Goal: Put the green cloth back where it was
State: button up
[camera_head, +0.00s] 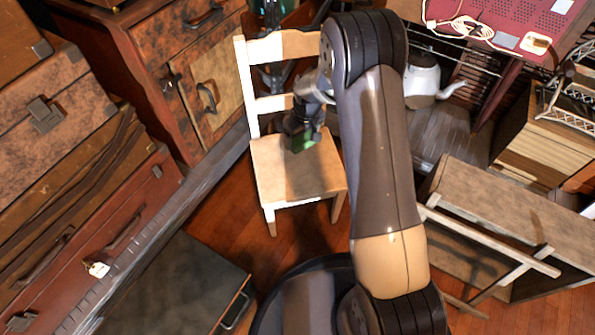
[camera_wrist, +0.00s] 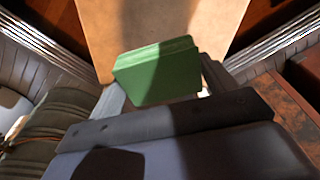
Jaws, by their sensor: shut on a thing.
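The green cloth (camera_wrist: 158,72) is a folded block with layered edges in the wrist view. It sits between the fingers of my gripper (camera_wrist: 158,88), which is shut on it. In the head view the cloth (camera_head: 303,143) shows as a small green patch below my gripper (camera_head: 304,134), over the seat of a wooden chair (camera_head: 290,180). The chair seat (camera_wrist: 100,42) also lies behind the cloth in the wrist view. I cannot tell whether the cloth touches the seat.
A white kettle (camera_head: 422,78) stands at the back right. A wooden bench-like piece (camera_head: 490,215) is at the right. Reddish wood floor shows around the chair.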

jog(key=shift+w+a+f+b, duration=0.3)
jog(key=shift+a+f+b, duration=0.1)
jog(key=shift+f+b, duration=0.05)
jog(key=shift+f, duration=0.25)
notch_tip(320, 180, down, 9)
jog(key=b, duration=0.3)
jog(key=shift+f+b, duration=0.2)
jog(key=shift+b, duration=0.2)
jog(key=shift+f, duration=0.1)
jog(key=o, duration=0.9)
jog(key=shift+c, duration=0.2)
jog(key=r+p, duration=0.1)
jog(key=r, duration=0.3)
jog(key=s+r+p, duration=0.1)
jog(key=r, duration=0.3)
jog(key=d+r+p, duration=0.1)
jog(key=r+p, duration=0.1)
jog(key=r, duration=0.2)
jog(key=shift+s+r, duration=0.1)
jog(key=shift+s, duration=0.15)
